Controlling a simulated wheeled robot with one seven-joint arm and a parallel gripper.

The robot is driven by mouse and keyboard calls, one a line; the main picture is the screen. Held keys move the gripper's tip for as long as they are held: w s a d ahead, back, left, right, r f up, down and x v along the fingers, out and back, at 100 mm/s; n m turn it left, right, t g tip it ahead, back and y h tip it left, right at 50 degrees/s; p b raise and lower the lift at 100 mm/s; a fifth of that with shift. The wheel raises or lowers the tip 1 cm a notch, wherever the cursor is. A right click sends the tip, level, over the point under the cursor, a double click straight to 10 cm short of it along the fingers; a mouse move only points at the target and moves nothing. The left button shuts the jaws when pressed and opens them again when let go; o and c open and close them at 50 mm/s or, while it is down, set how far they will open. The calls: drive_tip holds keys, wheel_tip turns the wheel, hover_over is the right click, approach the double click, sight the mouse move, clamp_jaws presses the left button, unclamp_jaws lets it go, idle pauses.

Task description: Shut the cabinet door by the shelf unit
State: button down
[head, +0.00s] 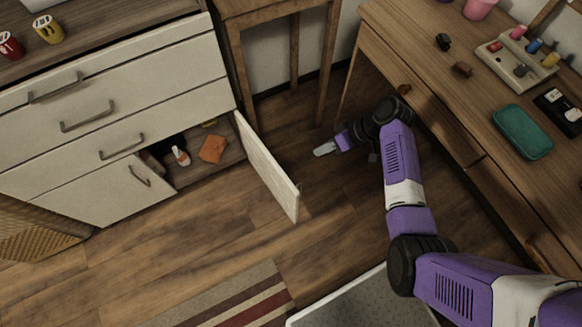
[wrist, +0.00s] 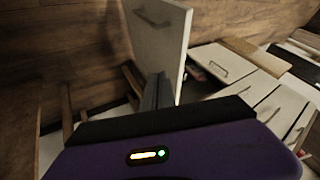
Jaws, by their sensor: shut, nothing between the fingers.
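The cabinet door (head: 266,165) is a pale panel at the lower right of the white cabinet (head: 110,110). It stands wide open, sticking out over the floor. In the wrist view the door (wrist: 160,50) shows its face with a handle (wrist: 152,17). My gripper (head: 322,149) is shut and empty, to the right of the door with floor visible between them in the head view. In the wrist view the fingers (wrist: 157,90) overlap the door's lower part; I cannot tell from that view whether they touch it.
The open compartment holds an orange item (head: 212,149) and a small white bottle (head: 181,156). A wooden frame unit (head: 235,60) stands behind the door. A wooden desk (head: 440,110) is on the right. A striped rug (head: 235,300) and bare floor lie in front.

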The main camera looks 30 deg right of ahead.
drive_tip(key=w+a+f+b, duration=0.1)
drive_tip(key=w+a+f, duration=0.1)
drive_tip(key=a+f, duration=0.6)
drive_tip(key=shift+w+a, duration=0.15)
drive_tip(key=shift+a, duration=0.5)
drive_tip(key=shift+a, duration=0.1)
